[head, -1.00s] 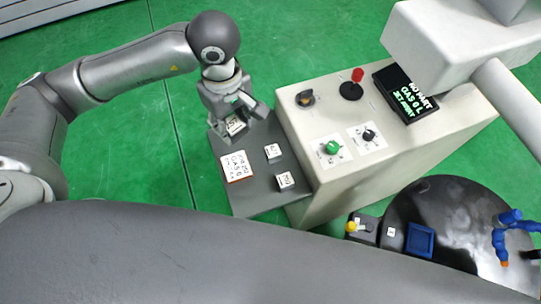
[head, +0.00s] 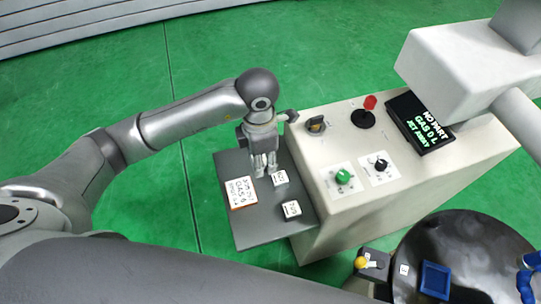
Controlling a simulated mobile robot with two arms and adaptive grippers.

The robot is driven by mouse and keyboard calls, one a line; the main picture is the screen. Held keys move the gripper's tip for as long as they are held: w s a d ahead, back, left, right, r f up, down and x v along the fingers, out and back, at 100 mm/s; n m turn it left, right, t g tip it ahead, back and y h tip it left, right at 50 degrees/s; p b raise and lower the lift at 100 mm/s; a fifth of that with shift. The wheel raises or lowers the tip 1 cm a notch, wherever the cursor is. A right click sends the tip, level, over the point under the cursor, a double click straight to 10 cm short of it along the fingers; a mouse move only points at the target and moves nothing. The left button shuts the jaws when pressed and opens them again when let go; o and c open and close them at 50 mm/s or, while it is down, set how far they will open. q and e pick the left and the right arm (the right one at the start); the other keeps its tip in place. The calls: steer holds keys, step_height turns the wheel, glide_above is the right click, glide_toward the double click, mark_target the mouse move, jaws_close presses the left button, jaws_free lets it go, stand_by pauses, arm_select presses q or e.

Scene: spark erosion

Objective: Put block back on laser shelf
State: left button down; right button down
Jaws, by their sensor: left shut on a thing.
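My left gripper (head: 263,170) is over the grey shelf (head: 260,232) fixed to the side of the pale cabinet. Its fingers point down and are shut on a small block, which they mostly hide. Two small dark blocks with white labelled tops are on the shelf: one (head: 280,177) just right of and below the fingertips, the other (head: 292,209) nearer the camera. Whether the held block touches the shelf cannot be told. My right gripper is not in view.
A white label card (head: 240,192) lies at the shelf's left. The cabinet (head: 330,225) carries a green knob (head: 343,176), a black knob (head: 380,165), a red-topped lever (head: 369,103) and a display (head: 420,123). A black round table (head: 450,250) holds a blue tray (head: 435,280).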

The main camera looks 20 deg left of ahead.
arm_select(q)
steer(key=w+f, duration=0.2)
steer(key=w, duration=0.1)
steer(key=w+a+f, duration=0.1)
steer(key=w+f, duration=0.1)
steer(key=w, duration=0.1)
steer(key=w+f+p, duration=0.1)
steer(key=w+f, duration=0.2)
steer(key=shift+a, duration=0.15)
steer(key=shift+w+a+f, duration=0.1)
steer(key=shift+w+f, duration=0.4)
steer(key=shift+f, duration=1.65)
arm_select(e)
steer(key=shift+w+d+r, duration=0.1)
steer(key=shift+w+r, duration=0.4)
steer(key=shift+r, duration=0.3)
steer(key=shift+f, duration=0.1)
arm_select(q)
steer(key=c, duration=1.3)
jaws_free()
steer(key=shift+f, duration=0.2)
steer(key=o, duration=0.4)
